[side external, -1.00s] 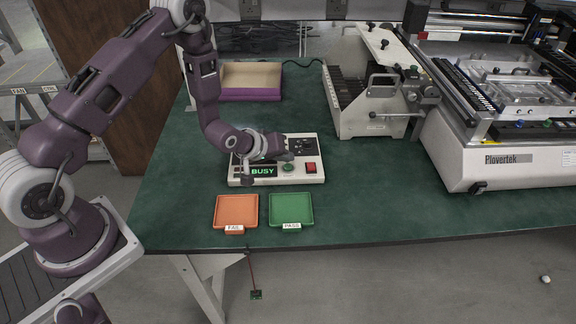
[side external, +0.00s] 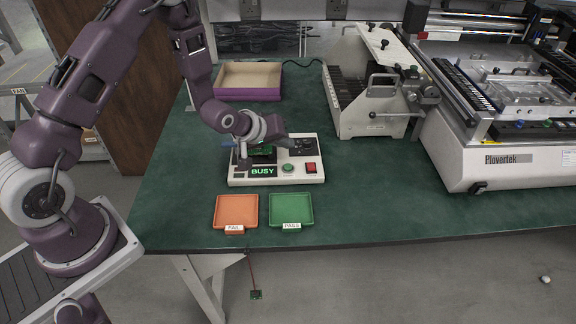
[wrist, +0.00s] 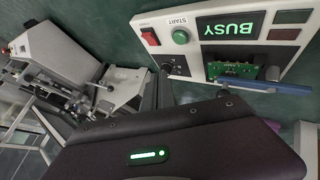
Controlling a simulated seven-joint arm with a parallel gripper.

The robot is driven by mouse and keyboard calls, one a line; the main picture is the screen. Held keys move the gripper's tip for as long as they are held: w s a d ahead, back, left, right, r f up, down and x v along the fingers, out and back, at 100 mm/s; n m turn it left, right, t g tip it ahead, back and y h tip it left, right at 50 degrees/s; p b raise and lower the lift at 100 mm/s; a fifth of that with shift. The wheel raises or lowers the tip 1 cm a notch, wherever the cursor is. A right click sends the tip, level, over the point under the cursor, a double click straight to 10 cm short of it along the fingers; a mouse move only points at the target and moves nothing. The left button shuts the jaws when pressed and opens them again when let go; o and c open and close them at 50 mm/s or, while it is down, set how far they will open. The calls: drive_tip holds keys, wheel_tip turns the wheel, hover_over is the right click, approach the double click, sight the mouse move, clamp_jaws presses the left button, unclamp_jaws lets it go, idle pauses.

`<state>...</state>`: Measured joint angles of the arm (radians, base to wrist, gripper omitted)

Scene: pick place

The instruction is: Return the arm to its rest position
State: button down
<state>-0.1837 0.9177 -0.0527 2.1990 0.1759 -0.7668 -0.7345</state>
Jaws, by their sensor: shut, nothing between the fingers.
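My gripper (side external: 284,144) is over the back of the test box (side external: 300,180), with its fingers pointing right. The fingers look closed together and hold nothing. In the wrist view the gripper (wrist: 165,72) shows beside the box's red button, green START button and lit BUSY display (wrist: 230,26). A green circuit board (wrist: 234,71) sits in the box near a blue-handled lever. In the side view my wrist partly hides the board (side external: 263,157).
An orange FAIL tray (side external: 236,211) and a green PASS tray (side external: 291,210) lie empty in front of the box. A purple-edged open bin (side external: 248,95) stands behind. A slotted rack (side external: 365,125) and a large white machine (side external: 470,165) stand right. Green table around the trays is clear.

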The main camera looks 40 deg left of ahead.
drive_tip(key=s+r+m, duration=0.1)
drive_tip(key=s+r, duration=0.2)
drive_tip(key=r, duration=0.3)
drive_tip(key=s+r+m+g+y, duration=0.1)
drive_tip(key=s+r+m, duration=0.15)
drive_tip(key=r, duration=0.35)
drive_tip(key=s+r+m, duration=0.1)
drive_tip(key=s+r, duration=0.2)
drive_tip(key=r, duration=0.4)
drive_tip(key=s+d+r+m+g, duration=0.1)
drive_tip(key=s+r+m, duration=0.1)
drive_tip(key=s, duration=1)
drive_tip(key=s+d+r+m+g, duration=0.1)
drive_tip(key=s+r, duration=0.4)
drive_tip(key=s, duration=0.8)
drive_tip(key=shift+d+m+g+h, duration=0.3)
drive_tip(key=shift+d+m, duration=0.15)
drive_tip(key=shift+d, duration=0.35)
drive_tip(key=shift+r, duration=0.1)
